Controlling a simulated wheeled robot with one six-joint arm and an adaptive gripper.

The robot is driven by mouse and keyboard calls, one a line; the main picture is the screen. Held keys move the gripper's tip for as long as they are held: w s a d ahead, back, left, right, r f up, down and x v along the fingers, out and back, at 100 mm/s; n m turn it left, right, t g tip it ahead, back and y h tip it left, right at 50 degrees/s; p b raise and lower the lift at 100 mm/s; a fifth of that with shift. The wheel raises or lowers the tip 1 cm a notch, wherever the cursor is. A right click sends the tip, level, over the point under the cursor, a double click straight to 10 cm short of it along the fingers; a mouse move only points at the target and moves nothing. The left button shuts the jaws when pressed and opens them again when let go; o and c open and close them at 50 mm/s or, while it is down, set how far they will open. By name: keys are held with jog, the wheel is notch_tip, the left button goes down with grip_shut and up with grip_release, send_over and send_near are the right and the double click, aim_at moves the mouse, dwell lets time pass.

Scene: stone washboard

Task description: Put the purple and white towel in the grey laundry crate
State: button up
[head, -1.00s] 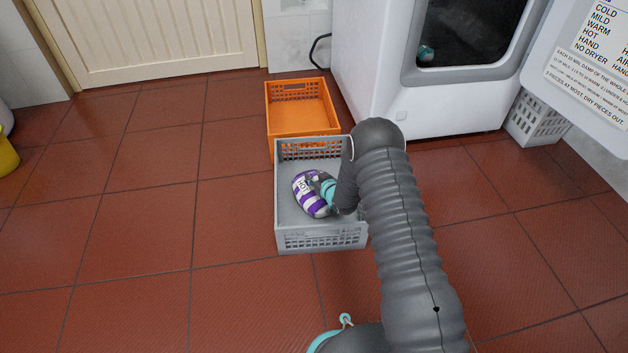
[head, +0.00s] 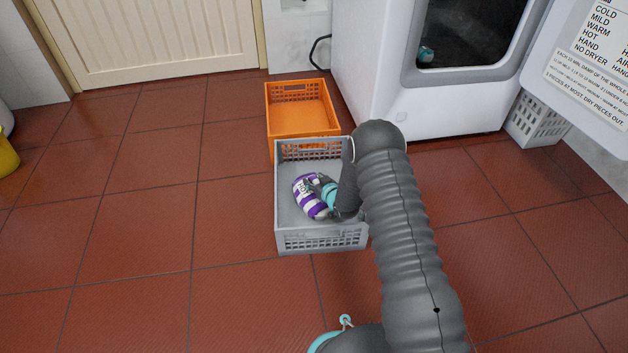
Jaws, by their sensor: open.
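The purple and white striped towel (head: 309,199) lies in the grey laundry crate (head: 322,240), towards the left of its floor. A small label shows on the towel. My gripper (head: 322,188), dark with a teal band, is down inside the crate at the towel's right side. The jaws are open, with the fingertips right beside the towel; I cannot tell whether they touch it. My arm hides the crate's right side and part of the gripper.
An empty orange crate (head: 302,118) stands directly behind the grey one. A white machine (head: 385,75) with a dark window stands behind to the right, with another light crate (head: 540,122) beyond it. A yellow container (head: 8,155) is at the far left. The tiled floor on the left is clear.

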jog(key=p+v, duration=0.1)
jog(key=v, duration=0.5)
jog(key=shift+s+d+r, duration=0.1)
jog(key=shift+s+d, duration=0.05)
jog(key=shift+s, duration=0.1)
jog(key=w+d+r+m+h, duration=0.1)
jog(key=d+r+h, duration=0.15)
jog(key=r, duration=0.65)
jog(key=w+d+r+h, duration=0.1)
jog(key=d+r, duration=0.3)
jog(key=r, duration=0.5)
jog(key=s+d+r+m+g+h, duration=0.1)
jog(key=s+d+r, duration=0.35)
jog(key=r, duration=0.35)
jog(key=s+d+r+m+g+h, duration=0.1)
jog(key=s+d+r+m+h, duration=0.15)
jog(key=s+r, duration=0.4)
jog(key=s+d+r+g, duration=0.1)
jog(key=s+d+r, duration=0.4)
jog(key=s+r, duration=0.6)
jog(key=s+d+m+g, duration=0.1)
jog(key=s+m+g, duration=0.1)
jog(key=s, duration=1.9)
jog(key=shift+s+g, duration=0.3)
jog(key=shift+s, duration=0.05)
